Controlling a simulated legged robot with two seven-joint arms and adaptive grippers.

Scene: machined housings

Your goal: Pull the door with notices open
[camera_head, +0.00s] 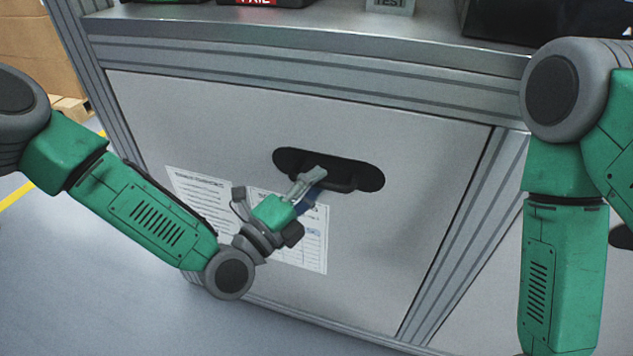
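The door with notices (400,230) is a light grey panel in a metal frame. It looks closed, flush with the frame. Two printed sheets are on it: a left notice (190,190) and a right notice (313,245), both partly covered by my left arm. My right gripper is out of view below the frame.
A metal worktop (300,27) runs above the door, with a red-labelled bin (258,3), a TEST sign (390,5) and a black box (550,18). Another panel (490,300) lies right of the door. Cardboard boxes (28,45) stand at far left. Floor is clear in front.

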